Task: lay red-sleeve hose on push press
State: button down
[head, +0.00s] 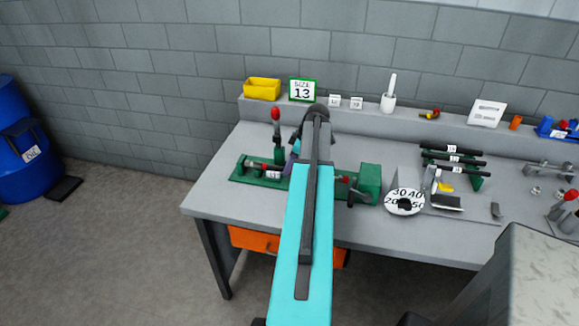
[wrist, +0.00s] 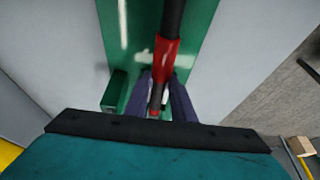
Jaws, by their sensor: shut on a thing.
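The red-sleeve hose, black with a red sleeve (wrist: 167,55), runs down the middle of the wrist view between the purple fingers of my gripper (wrist: 163,84). My gripper is shut on it around the sleeve's lower end. The hose is over the green bed of the push press (wrist: 203,40); I cannot tell whether it touches the bed. In the head view the green push press (head: 370,183) stands at the bench's left part, with a red-knobbed lever (head: 276,114) behind it. My arm hides the middle of the press and most of my gripper there.
A size 13 sign (head: 303,90) and a yellow bin (head: 262,89) stand on the back ledge. Right of the press are a numbered dial (head: 404,202) and a rack with several black hoses (head: 452,158). A blue barrel (head: 25,150) stands at left.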

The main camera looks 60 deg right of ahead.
jog(key=shift+a+f, duration=0.1)
jog(key=shift+f, duration=0.3)
dwell(0.5)
jog(key=c, duration=1.4)
grip_release()
jog(key=shift+b, duration=0.3)
jog(key=b+v, duration=0.2)
jog(key=v, duration=1.1)
jog(key=shift+r+b, duration=0.3)
jog(key=shift+r, duration=0.1)
jog(key=shift+s, duration=0.15)
